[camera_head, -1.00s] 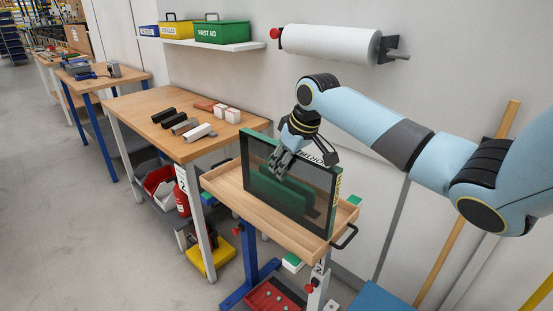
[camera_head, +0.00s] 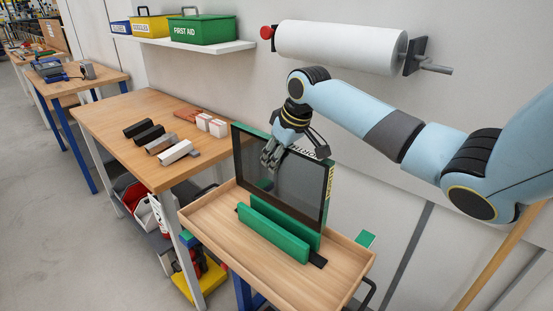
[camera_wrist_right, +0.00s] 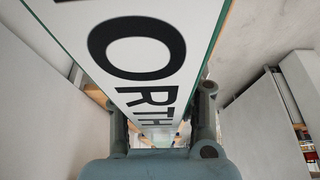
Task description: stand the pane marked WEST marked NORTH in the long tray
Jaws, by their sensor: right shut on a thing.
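The dark glazed pane (camera_head: 302,187) hangs upright over the wooden tray table. Its top strip reads "ORTH" in the right wrist view (camera_wrist_right: 145,50), and a yellow label with small writing is on its right edge. My right gripper (camera_head: 268,160) is shut on the top of this pane, also close in the right wrist view (camera_wrist_right: 161,125). A long green tray (camera_head: 272,232) lies on the wooden surface, its front wall in front of the pane's lower part. Whether the pane's bottom edge touches the tray is hidden. No WEST mark is readable. My left gripper is out of view.
The wooden tray table (camera_head: 205,212) has a raised rim and bare wood at its left and front. A workbench (camera_head: 105,115) with dark and white blocks stands to the left.

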